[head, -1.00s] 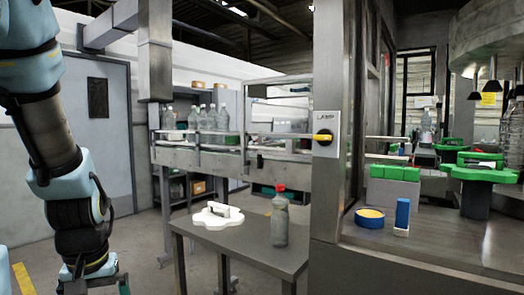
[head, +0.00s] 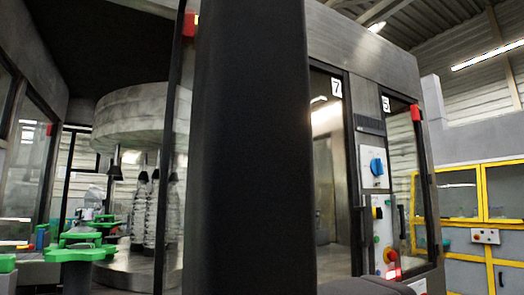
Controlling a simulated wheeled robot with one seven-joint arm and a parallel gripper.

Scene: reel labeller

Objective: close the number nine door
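No door marked nine can be made out in the head view. A door marked seven (head: 330,170) and a narrower door marked five (head: 398,170) are on the machine's front, right of centre. A broad dark upright (head: 252,150) stands very close and hides the middle of the view; I cannot tell whether it is a door edge or something else. My gripper is out of view.
Left of the upright, the machine's inside shows a round drum (head: 135,115), bottles (head: 140,215) and a green star wheel (head: 80,245). A control panel with a blue switch (head: 376,166) sits between the doors. A yellow-framed cabinet (head: 480,215) stands at right.

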